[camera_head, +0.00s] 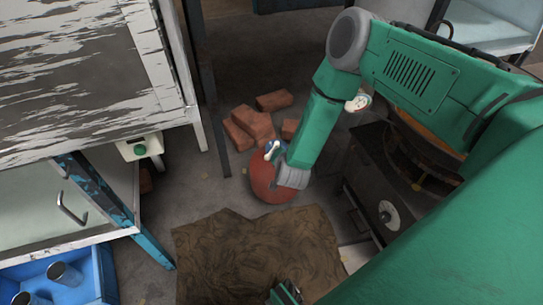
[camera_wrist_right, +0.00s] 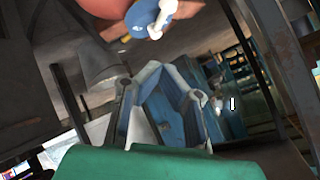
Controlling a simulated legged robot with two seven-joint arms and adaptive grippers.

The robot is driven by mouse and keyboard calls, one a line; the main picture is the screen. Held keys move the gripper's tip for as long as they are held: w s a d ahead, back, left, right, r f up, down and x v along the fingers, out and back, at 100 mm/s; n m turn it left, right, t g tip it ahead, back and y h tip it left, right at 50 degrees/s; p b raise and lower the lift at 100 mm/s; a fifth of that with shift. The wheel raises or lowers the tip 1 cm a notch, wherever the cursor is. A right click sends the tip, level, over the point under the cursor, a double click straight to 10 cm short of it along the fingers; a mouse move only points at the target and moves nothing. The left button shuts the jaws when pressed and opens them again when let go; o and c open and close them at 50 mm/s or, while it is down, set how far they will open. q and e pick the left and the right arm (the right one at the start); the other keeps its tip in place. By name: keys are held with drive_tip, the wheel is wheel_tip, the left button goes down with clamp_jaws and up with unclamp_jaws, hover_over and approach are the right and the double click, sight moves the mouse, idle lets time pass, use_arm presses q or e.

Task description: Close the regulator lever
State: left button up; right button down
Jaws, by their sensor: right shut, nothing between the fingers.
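The regulator (camera_head: 274,147) is a small blue piece with a white lever, on top of a rounded red tank (camera_head: 266,188). In the right wrist view the blue regulator body (camera_wrist_right: 141,17) and its white lever (camera_wrist_right: 163,17) show at the top edge, below the red tank surface (camera_wrist_right: 100,6). My right gripper (camera_wrist_right: 160,70) is shut and empty, with its tips apart from the lever in that picture. In the head view my right arm's grey wrist lies right beside the regulator and covers part of the tank; the fingers cannot be made out there.
Red bricks (camera_head: 252,126) lie behind the tank. A brown cloth (camera_head: 250,255) covers the floor in front. A dark box with a dial (camera_head: 388,214) stands right. A cabinet (camera_head: 60,210) and a blue crate (camera_head: 92,285) are left.

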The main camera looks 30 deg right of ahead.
sight(271, 152)
drive_tip(key=w+f+b, duration=0.1)
drive_tip(key=w+f, duration=0.1)
drive_tip(key=w+f+b, duration=0.2)
drive_tip(key=w+d+f+b, duration=0.1)
drive_tip(key=w+f, duration=0.1)
drive_tip(key=shift+d+f, duration=0.1)
drive_tip(key=shift+f, duration=0.2)
drive_tip(key=shift+w+a+f+b, duration=0.15)
drive_tip(key=shift+a+f+b, duration=0.05)
drive_tip(key=shift+b, duration=0.2)
use_arm(q)
wheel_tip(271, 152, down, 5)
drive_tip(key=shift+d+f, duration=0.1)
drive_tip(key=shift+f, duration=0.1)
